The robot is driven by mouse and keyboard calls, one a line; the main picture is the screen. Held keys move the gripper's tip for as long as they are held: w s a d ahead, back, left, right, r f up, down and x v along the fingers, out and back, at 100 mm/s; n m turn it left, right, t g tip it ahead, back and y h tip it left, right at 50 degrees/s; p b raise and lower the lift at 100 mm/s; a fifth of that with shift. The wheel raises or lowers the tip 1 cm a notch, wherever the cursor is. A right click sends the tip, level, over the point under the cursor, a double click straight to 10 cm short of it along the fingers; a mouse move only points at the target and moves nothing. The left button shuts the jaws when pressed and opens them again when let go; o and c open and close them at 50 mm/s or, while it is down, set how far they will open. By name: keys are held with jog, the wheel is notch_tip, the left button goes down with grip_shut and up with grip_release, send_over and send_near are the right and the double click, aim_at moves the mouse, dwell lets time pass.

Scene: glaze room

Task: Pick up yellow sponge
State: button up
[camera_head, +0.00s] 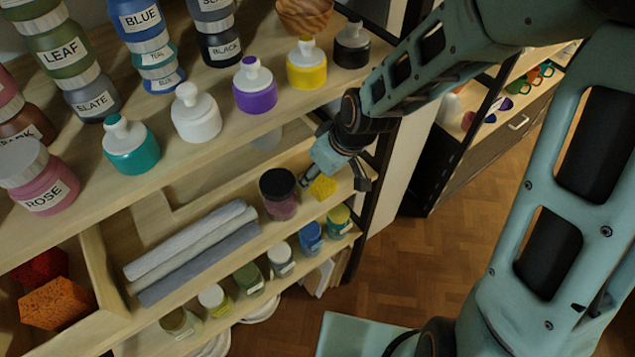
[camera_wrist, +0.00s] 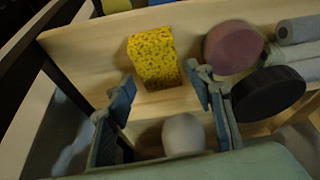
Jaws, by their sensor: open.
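The yellow sponge (camera_head: 322,187) lies on the middle shelf near its right end, beside a dark-lidded jar (camera_head: 279,193). In the wrist view the speckled yellow sponge (camera_wrist: 154,58) stands out on the pale shelf board, just beyond my fingertips. My gripper (camera_head: 337,182) is at the shelf's right end, close to the sponge, and partly covers it in the head view. In the wrist view my gripper (camera_wrist: 160,88) is open, with one finger to each side of the sponge's near end. Nothing is held between the fingers. Whether a finger touches the sponge I cannot tell.
The jar stands close to the sponge, near one finger. Rolled grey cloths (camera_head: 195,252) lie left of it. The upper shelf (camera_head: 225,135) with several bottles is above my gripper. Small jars, including a blue one (camera_head: 311,237), stand on the shelf below.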

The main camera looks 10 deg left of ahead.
jog(key=shift+x, duration=1.4)
jog(key=shift+c, duration=0.6)
jog(key=c, duration=0.6)
jog(key=shift+c, duration=0.2)
